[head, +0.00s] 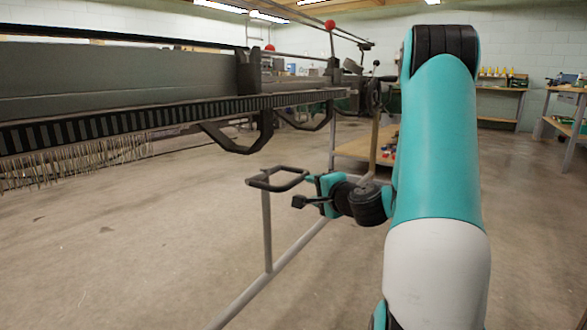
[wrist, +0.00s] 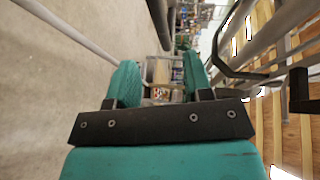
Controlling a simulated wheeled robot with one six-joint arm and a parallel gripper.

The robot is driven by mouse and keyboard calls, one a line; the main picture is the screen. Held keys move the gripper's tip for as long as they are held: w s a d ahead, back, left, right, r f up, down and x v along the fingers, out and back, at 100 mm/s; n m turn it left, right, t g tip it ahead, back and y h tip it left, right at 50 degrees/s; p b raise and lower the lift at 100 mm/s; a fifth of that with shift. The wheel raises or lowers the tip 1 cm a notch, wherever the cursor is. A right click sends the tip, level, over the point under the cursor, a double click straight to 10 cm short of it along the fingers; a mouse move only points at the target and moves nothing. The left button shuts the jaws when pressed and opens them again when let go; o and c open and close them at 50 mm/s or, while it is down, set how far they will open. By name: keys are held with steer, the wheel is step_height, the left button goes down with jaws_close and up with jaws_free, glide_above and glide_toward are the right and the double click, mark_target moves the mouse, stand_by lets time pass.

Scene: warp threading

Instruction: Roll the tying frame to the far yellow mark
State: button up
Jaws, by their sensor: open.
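The tying frame appears to be the structure with grey tubes (head: 267,232) and a black loop handle (head: 277,179). Its low tube runs along the floor towards the long overhead machine part. My gripper (head: 310,190) is beside the right end of the loop handle; I cannot tell whether it touches it. In the wrist view my gripper (wrist: 160,77) shows two teal fingers spread apart, with nothing clearly held between them. A grey tube (wrist: 65,28) passes to the left of the fingers. No yellow mark on the floor can be made out.
A long grey beam (head: 120,75) with a toothed strip and hanging wires spans the left. A wooden-topped bench (head: 365,148) stands beyond my gripper. Workbenches (head: 500,90) line the back wall. The concrete floor (head: 120,240) at front left is clear.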

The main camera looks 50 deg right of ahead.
mark_target(296, 182)
steer(key=p+x, duration=0.5)
steer(key=x, duration=0.5)
steer(key=shift+r+p, duration=0.15)
steer(key=shift+p, duration=0.2)
steer(key=shift+w+d+f, duration=0.1)
steer(key=shift+w+f, duration=0.2)
steer(key=shift+w, duration=0.15)
jaws_close()
